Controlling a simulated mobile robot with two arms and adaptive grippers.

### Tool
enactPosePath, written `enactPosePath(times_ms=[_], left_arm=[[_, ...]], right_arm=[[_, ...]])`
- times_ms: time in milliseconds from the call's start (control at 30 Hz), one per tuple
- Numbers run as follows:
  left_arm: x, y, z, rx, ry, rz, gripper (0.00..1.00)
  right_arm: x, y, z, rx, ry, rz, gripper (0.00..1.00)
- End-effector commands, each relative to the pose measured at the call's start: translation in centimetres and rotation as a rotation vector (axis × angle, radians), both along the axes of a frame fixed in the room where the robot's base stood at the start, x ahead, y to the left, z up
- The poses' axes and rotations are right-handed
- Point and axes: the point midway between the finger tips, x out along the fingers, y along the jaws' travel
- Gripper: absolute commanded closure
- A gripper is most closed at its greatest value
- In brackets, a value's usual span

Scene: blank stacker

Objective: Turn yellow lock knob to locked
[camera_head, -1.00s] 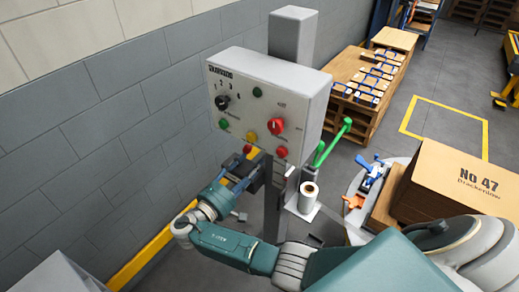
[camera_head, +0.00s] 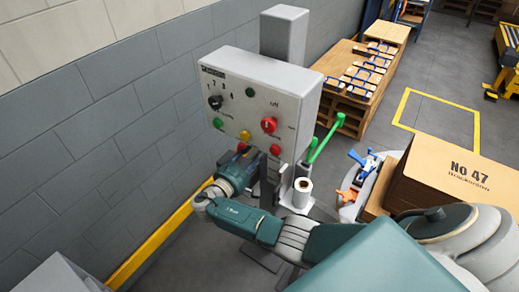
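The grey control panel (camera_head: 290,85) stands on a post in front of the wall. My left gripper is not in view.
A black selector knob (camera_head: 215,102) and red buttons are also on the panel. A white roll (camera_head: 302,190) and green handles (camera_head: 325,140) stand right of the post. A cardboard box (camera_head: 445,175) is at the right. The wall (camera_head: 80,120) is close at left.

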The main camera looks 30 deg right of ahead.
Motion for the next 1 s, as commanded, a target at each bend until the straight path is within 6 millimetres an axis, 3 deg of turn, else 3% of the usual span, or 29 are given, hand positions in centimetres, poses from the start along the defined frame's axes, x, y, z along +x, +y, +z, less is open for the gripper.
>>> enactPosePath(times_ms=[100,567,1000], left_arm=[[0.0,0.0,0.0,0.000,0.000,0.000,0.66],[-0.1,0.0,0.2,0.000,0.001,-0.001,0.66],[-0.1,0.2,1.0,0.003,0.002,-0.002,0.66]], right_arm=[[0.2,0.1,-0.2,0.005,0.002,0.007,0.95],[0.2,0.3,-0.1,-0.020,0.064,0.011,0.96],[0.3,0.3,-0.2,-0.155,0.393,0.013,0.96]])
